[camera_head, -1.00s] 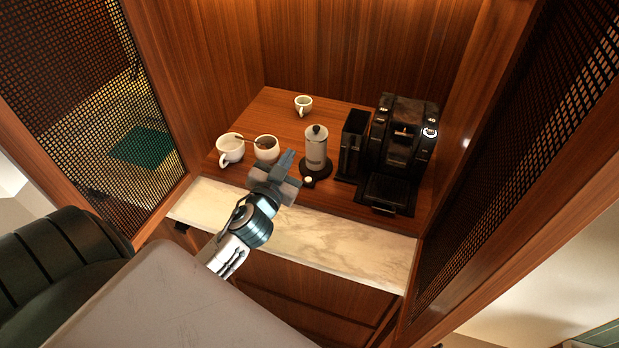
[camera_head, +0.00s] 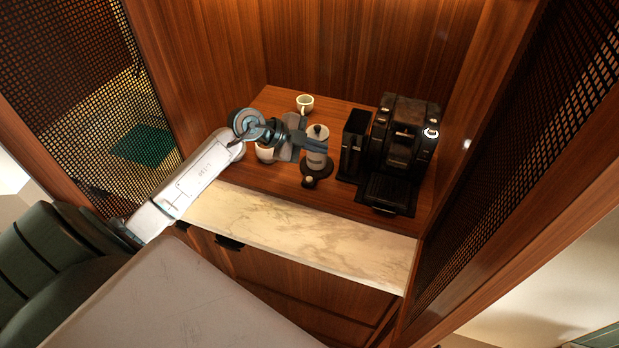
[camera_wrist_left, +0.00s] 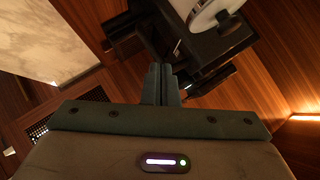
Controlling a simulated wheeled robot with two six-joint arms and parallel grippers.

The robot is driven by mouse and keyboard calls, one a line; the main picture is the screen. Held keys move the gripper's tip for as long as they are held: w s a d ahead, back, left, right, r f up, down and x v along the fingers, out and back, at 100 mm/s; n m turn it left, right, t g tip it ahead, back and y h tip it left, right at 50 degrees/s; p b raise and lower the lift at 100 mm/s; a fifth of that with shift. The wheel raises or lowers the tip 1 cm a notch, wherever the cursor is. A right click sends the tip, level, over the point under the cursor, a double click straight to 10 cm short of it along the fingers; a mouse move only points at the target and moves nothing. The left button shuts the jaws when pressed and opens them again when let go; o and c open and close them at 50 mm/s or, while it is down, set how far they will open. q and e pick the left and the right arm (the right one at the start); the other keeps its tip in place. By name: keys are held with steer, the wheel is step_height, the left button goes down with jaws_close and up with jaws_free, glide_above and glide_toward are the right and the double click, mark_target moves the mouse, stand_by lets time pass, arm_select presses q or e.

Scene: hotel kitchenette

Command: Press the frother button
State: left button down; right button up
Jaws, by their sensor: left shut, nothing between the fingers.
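The frother (camera_head: 317,161) is a light cylinder with a dark knob on top. It stands on a round black base with a small pale button (camera_head: 309,181) on the front lobe. My left gripper (camera_head: 325,145) is shut and empty. Its fingers point right and overlap the frother's upper body in the head view; I cannot tell whether they touch it. The button is uncovered there. In the left wrist view the shut fingers (camera_wrist_left: 160,84) point toward dark objects, with a pale rounded body (camera_wrist_left: 203,12), probably the frother, above right. My right gripper is not in view.
A black coffee machine (camera_head: 403,150) and a narrow black container (camera_head: 354,145) stand right of the frother. A white cup (camera_head: 305,102) stands behind; another (camera_head: 265,154) is partly hidden by my left arm. The marble front strip (camera_head: 300,232) is clear. Mesh-panelled sides flank the niche.

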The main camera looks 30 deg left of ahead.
arm_select(q)
steer(key=a+y, duration=0.1)
steer(key=a, duration=0.1)
steer(key=a+f+g+y, duration=0.1)
steer(key=shift+a+f+n, duration=0.2)
steer(key=shift+a+n, duration=0.15)
steer(key=shift+n, duration=0.05)
steer(key=b, duration=0.6)
glide_above(309, 179)
steer(key=a, duration=0.1)
steer(key=f, duration=0.6)
steer(key=shift+s+f, duration=0.3)
steer(key=shift+s, duration=0.05)
steer(key=shift+f+b, duration=0.6)
steer(key=shift+f, duration=0.5)
steer(key=shift+f, duration=0.15)
steer(key=shift+f, duration=0.25)
